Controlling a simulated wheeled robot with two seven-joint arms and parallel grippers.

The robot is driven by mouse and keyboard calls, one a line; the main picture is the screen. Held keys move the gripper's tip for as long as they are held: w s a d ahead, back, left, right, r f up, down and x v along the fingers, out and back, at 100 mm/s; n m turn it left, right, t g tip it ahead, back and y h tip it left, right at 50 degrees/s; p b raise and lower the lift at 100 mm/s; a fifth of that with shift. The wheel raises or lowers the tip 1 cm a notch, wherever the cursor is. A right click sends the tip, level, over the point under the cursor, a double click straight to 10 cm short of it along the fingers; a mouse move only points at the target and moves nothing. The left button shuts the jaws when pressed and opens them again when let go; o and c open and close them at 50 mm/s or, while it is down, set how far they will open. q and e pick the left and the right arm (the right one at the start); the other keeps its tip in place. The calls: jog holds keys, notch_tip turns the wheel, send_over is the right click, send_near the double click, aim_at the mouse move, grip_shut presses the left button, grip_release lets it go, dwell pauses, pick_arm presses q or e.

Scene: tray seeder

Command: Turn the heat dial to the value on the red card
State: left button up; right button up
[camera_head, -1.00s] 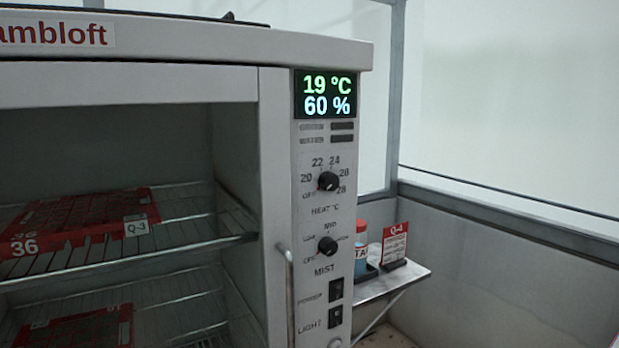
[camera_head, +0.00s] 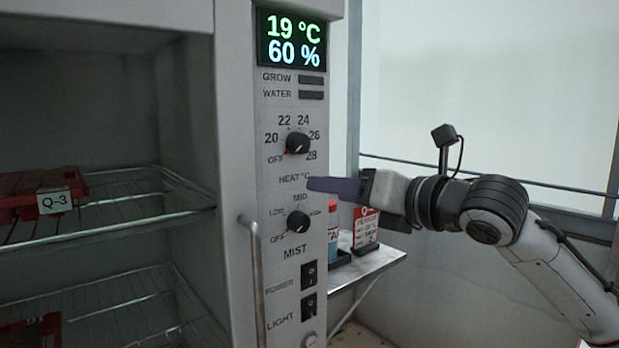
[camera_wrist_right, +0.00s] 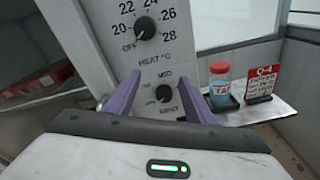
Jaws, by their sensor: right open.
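The heat dial (camera_head: 297,143) is a black knob on the cabinet's control panel, ringed by OFF and 20 to 28. My left gripper is out of view.
The mist dial (camera_head: 298,220) sits below the heat dial. The display (camera_head: 291,39) reads 19 °C and 60 %. A vertical handle (camera_head: 254,285) stands out left of the panel. A red-capped bottle (camera_wrist_right: 220,82) stands on the side shelf (camera_head: 376,265). Red trays (camera_head: 25,188) lie on wire racks.

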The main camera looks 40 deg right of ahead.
aim_at(303, 142)
jog(key=s+r+n+t, duration=0.1)
jog(key=s+r+n, duration=0.3)
jog(key=r, duration=0.3)
jog(key=w+p, duration=0.1)
jog(key=w, duration=0.2)
jog(key=w+a+p, duration=0.1)
jog(key=w, duration=0.2)
jog(key=w+p, duration=0.2)
jog(key=w, duration=0.1)
jog(key=shift+w+a+r, duration=0.15)
jog(key=shift+w+r, duration=0.1)
jog(key=shift+w, duration=0.1)
jog(key=shift+w+f+n, duration=0.1)
jog(key=shift+w+n, duration=0.2)
jog(key=shift+w, duration=0.15)
jog(key=c, duration=1)
